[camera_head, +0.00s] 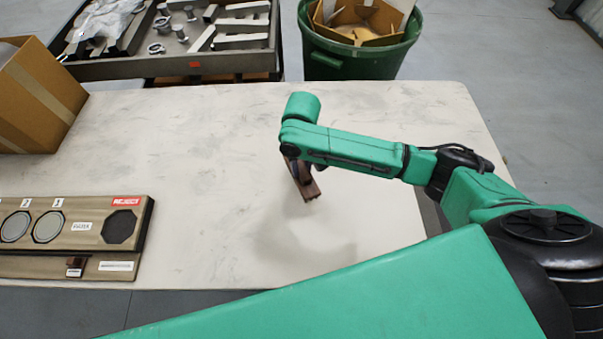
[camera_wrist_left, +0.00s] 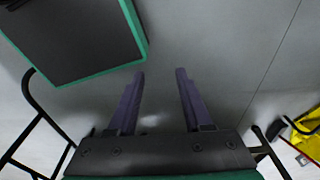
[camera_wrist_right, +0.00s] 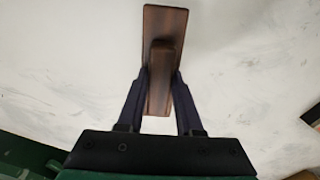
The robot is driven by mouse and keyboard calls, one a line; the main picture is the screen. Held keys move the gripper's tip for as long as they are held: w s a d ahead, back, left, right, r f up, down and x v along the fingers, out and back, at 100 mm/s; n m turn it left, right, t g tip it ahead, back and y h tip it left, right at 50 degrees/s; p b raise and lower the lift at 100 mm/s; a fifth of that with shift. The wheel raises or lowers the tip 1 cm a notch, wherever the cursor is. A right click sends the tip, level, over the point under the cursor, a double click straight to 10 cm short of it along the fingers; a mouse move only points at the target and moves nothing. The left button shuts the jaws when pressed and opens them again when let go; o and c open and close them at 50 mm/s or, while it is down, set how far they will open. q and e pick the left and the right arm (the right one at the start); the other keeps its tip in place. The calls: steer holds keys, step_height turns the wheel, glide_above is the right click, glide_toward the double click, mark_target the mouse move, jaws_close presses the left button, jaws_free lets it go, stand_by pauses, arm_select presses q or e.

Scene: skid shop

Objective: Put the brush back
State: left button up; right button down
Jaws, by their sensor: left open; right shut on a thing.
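My right gripper (camera_wrist_right: 161,95) is shut on a brown wooden brush (camera_wrist_right: 165,25), which it holds over the white table. In the head view the brush (camera_head: 304,184) hangs below my right wrist, near the middle of the table, tilted; the gripper's fingers are mostly hidden by the arm there. I cannot tell how far the brush is above the table. A wooden holder board (camera_head: 75,207) lies at the table's left, with round discs, a dark octagonal pad and labels. My left gripper (camera_wrist_left: 160,85) is open and empty over the grey floor, out of the head view.
A cardboard box (camera_head: 38,95) stands at the table's back left. Behind the table are a grey tray (camera_head: 190,68) of metal parts and a green bin (camera_head: 355,62) with cardboard. The white table (camera_head: 180,140) is clear between the board and my right arm.

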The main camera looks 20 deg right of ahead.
mark_target(301, 168)
step_height(301, 168, down, 4)
steer(key=shift+f, duration=0.1)
arm_select(q)
steer(key=shift+s+a, duration=0.2)
steer(key=shift+s, duration=0.7)
arm_select(e)
steer(key=shift+f, duration=0.1)
steer(key=c, duration=0.6)
jaws_free()
arm_select(q)
steer(key=shift+w, duration=0.1)
arm_select(e)
step_height(301, 168, up, 12)
steer(key=shift+r, duration=0.1)
arm_select(q)
steer(key=shift+f, duration=0.15)
